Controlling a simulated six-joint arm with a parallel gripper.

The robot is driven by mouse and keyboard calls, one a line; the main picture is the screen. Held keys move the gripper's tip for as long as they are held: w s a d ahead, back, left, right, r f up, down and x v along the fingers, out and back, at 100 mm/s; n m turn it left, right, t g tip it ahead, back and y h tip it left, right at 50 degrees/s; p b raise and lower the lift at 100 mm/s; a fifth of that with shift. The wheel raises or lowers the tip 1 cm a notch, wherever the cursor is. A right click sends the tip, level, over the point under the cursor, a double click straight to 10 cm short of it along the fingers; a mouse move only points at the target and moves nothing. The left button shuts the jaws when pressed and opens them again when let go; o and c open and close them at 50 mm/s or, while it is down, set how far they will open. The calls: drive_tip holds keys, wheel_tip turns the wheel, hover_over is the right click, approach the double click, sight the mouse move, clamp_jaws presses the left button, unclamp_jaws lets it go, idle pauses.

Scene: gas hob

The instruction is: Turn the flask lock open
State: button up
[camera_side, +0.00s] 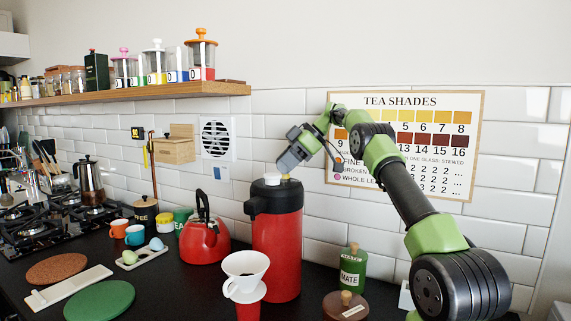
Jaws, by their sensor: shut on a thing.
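The flask (277,245) is a tall red cylinder with a black top, standing upright on the dark counter. A white round piece (272,179) sits on its top, and a small yellow piece (286,177) shows beside it. I take the yellow piece to be the lock, though it is too small to be sure. My gripper (284,172) reaches down from the upper right to the flask top, its tips at the yellow piece. The jaws are shut on it; the fingertips are small and partly hidden here.
A red kettle (205,240) stands left of the flask. A white dripper (245,270) on a red cup is in front. A green MATE tin (353,270) and a brown lidded pot (345,306) stand to the right. The tea poster (470,150) hangs behind my arm.

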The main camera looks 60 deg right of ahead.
drive_tip(key=o, duration=0.9)
